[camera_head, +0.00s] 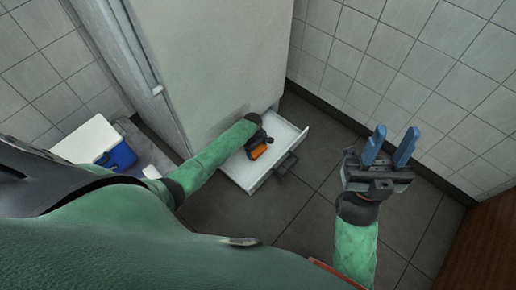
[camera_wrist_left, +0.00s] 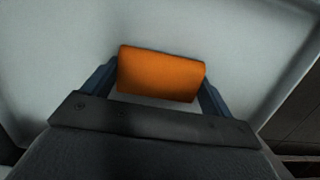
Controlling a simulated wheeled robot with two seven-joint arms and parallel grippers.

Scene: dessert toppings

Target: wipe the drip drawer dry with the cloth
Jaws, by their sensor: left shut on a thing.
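The drip drawer (camera_head: 290,132) is a shallow white tray pulled out at the foot of the tall grey-white cabinet, with a dark handle on its front. My left gripper (camera_head: 259,147) reaches down into it and is shut on the orange cloth (camera_head: 259,152). In the left wrist view the cloth (camera_wrist_left: 161,74) sits between the blue fingers, over the pale drawer floor (camera_wrist_left: 240,50). I cannot tell whether the cloth touches the floor, and no liquid can be made out. My right gripper (camera_head: 389,147) is raised to the right of the drawer, its blue fingers apart and empty.
A blue and white cool box (camera_head: 118,154) stands left of the cabinet (camera_head: 215,60). Tiled walls close in the back and right. A brown wooden panel (camera_head: 488,235) stands at the lower right. The dark tiled floor (camera_head: 275,215) before the drawer is clear.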

